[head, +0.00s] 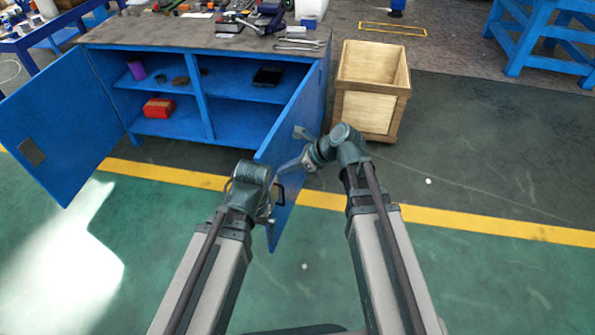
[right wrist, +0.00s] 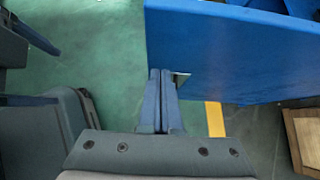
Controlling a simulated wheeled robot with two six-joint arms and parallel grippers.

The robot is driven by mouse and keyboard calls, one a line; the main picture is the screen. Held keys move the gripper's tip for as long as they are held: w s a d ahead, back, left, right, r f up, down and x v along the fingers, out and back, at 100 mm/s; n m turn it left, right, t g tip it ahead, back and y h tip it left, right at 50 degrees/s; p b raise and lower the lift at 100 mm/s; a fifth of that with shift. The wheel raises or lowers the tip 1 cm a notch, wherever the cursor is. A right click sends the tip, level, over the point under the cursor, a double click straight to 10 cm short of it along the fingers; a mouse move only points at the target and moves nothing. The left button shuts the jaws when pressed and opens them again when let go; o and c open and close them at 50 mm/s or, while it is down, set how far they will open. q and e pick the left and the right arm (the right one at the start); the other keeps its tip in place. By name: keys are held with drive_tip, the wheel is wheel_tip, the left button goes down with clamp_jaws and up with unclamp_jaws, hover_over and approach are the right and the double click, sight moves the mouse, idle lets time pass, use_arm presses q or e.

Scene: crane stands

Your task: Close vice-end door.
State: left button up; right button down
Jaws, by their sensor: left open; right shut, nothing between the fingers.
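The blue cabinet's right door (head: 299,112), at the end where a vice (head: 270,12) sits on the top, stands wide open toward me. A dark handle (head: 281,194) is on its outer face, low near the free edge. My left gripper (head: 267,212) is open by the door's free edge, partly hidden by its own wrist; I cannot tell whether it touches. My right gripper (head: 284,171) is shut and empty, on the door's outer side close to the panel. In the right wrist view its closed fingers (right wrist: 160,98) are beside the blue door panel (right wrist: 235,50); contact is unclear.
The left door (head: 58,125) is also open. Inside the cabinet are a red box (head: 159,108), a purple cylinder (head: 137,70) and a dark item (head: 268,76). A wooden crate (head: 371,114) stands right of the cabinet. Tools lie on the top.

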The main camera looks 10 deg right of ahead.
drive_tip(key=shift+w+a+r, duration=0.1)
drive_tip(key=shift+w+a, duration=0.15)
drive_tip(key=shift+a, duration=0.35)
drive_tip(key=shift+w+a, duration=0.3)
drive_tip(key=shift+a, duration=0.25)
drive_tip(key=shift+w+a+r, duration=0.1)
drive_tip(key=shift+w+a, duration=0.15)
drive_tip(key=shift+a, duration=0.35)
